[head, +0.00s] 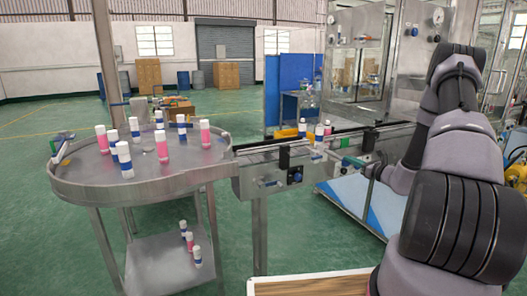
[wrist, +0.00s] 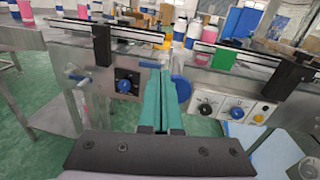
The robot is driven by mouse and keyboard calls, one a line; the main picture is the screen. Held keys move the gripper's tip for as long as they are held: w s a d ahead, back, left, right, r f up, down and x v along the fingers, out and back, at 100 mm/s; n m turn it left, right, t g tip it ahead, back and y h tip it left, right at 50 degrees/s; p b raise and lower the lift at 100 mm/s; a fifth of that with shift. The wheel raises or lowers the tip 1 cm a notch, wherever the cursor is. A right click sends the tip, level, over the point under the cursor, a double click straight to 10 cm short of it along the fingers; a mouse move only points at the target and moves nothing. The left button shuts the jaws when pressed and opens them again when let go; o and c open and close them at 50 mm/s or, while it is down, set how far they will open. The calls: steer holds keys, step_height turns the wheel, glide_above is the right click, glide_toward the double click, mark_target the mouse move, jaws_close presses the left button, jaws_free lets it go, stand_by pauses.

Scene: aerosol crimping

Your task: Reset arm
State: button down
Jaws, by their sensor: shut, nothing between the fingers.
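My arm (head: 455,200) reaches from the right side of the head view towards the conveyor (head: 270,160). My gripper (head: 350,160) is in front of the conveyor's near side, right of the blue-knob control box (head: 297,178). In the wrist view my gripper's two long green fingers (wrist: 152,72) lie together with nothing between them. They point at the conveyor's side, between the blue-knob box (wrist: 126,85) and a blue disc (wrist: 181,88). Whether the fingertips touch the conveyor I cannot tell.
A round steel table (head: 150,187) at the left holds several white, blue and pink cans; more stand on its lower shelf (head: 160,262). Cans also stand on the conveyor, with a green block (wrist: 221,61) there. A steel machine cabinet (head: 365,60) stands behind. Green floor is open at left.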

steer(key=s+a+r+n+g+y, duration=0.2)
steer(key=a+r+n+g, duration=0.15)
steer(key=a+r, duration=0.25)
steer(key=s+a+r+n+g+y, duration=0.2)
steer(key=a+r+n+y, duration=0.15)
steer(key=a+r, duration=0.2)
steer(key=s+a+r+n+g+h, duration=0.2)
steer(key=s+a+r+n+g, duration=0.4)
steer(key=s+a+r+n, duration=0.4)
steer(key=s+d+r+n+t+h, duration=0.1)
steer(key=s+r+n+h, duration=0.3)
steer(key=s, duration=0.8)
steer(key=s+d+r+n+t+h, duration=0.2)
steer(key=s+d+r+n+h, duration=0.1)
steer(key=s, duration=0.8)
step_height(320, 180, up, 3)
steer(key=shift+s+r+n+h, duration=0.1)
steer(key=shift+s+n+h, duration=0.25)
steer(key=shift+n+h, duration=0.75)
